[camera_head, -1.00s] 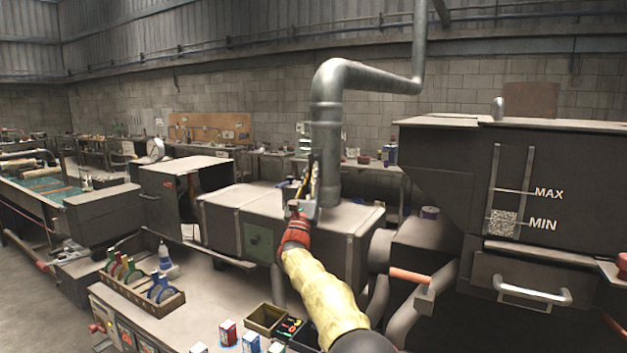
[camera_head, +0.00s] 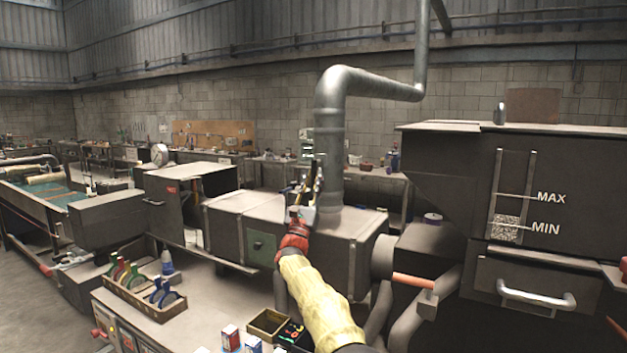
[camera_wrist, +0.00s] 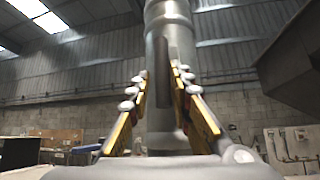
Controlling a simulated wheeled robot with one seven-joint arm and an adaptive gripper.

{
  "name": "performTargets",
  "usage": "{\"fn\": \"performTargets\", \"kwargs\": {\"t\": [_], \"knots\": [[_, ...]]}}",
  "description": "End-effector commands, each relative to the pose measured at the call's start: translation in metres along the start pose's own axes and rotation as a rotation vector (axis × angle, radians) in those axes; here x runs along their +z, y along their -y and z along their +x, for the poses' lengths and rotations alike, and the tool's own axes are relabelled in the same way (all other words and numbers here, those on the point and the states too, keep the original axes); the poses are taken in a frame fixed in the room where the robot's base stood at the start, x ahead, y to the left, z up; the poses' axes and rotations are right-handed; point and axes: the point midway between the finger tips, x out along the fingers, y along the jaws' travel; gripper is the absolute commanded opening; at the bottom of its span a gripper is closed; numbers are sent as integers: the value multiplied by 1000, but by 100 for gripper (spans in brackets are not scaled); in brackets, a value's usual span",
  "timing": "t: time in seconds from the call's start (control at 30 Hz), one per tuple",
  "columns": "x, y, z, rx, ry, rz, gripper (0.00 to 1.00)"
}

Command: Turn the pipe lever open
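A grey metal pipe (camera_head: 330,155) rises from the top of a grey box in the middle of the head view. It fills the centre of the wrist view (camera_wrist: 170,20). A dark upright bar (camera_wrist: 162,75), perhaps the lever, stands in front of this pipe, between my fingers. My gripper (camera_head: 309,180) is raised beside the pipe's lower end. In the wrist view its two yellow fingers (camera_wrist: 160,78) are apart, one on each side of the bar, with gaps showing. Contact cannot be told. Another lever with an orange handle (camera_head: 413,281) sits lower right.
The grey box (camera_head: 290,225) lies under my gripper. A dark hopper with MAX and MIN marks (camera_head: 560,180) stands at the right. In front, a bench (camera_head: 200,322) holds a rack of coloured items (camera_head: 140,295) and small boxes. Open air surrounds the pipe's left side.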

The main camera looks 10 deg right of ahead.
Motion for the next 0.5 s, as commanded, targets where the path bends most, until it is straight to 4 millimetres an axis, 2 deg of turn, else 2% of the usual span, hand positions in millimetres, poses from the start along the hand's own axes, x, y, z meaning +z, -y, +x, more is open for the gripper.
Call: {"fn": "performTargets", "kwargs": {"t": [0.17, 0.5], "knots": [[2, 1, 1, -2, 3, 1, 32], [2, 1, -1, -2, 3, 1, 32]]}}
